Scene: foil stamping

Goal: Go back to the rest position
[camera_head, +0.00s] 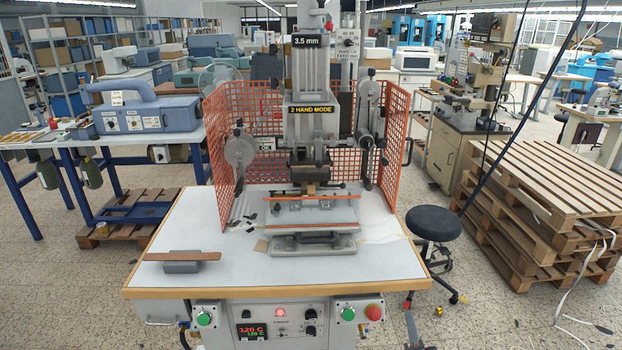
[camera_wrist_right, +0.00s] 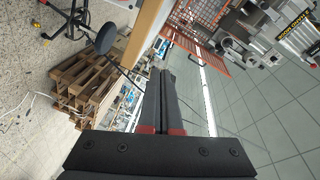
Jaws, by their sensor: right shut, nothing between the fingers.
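My right gripper (camera_wrist_right: 161,78) shows in the right wrist view. Its two long dark fingers with red bands lie together, shut, with nothing held between them. In the head view I cannot clearly make out the right gripper. My left gripper is in neither view. The foil stamping press (camera_head: 311,130) stands upright on the white worktable (camera_head: 210,255), with an orange mesh guard (camera_head: 395,140) around its back and sides. A brown strip (camera_head: 182,256) lies on a grey block (camera_head: 182,267) at the table's left, apart from the press.
A black stool (camera_head: 434,223) stands at the table's right, before stacked wooden pallets (camera_head: 545,205). A blue-framed bench with a blue-grey machine (camera_head: 145,110) is at the left. Green buttons and a red knob (camera_head: 374,312) are on the table front. The worktable's front left is mostly clear.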

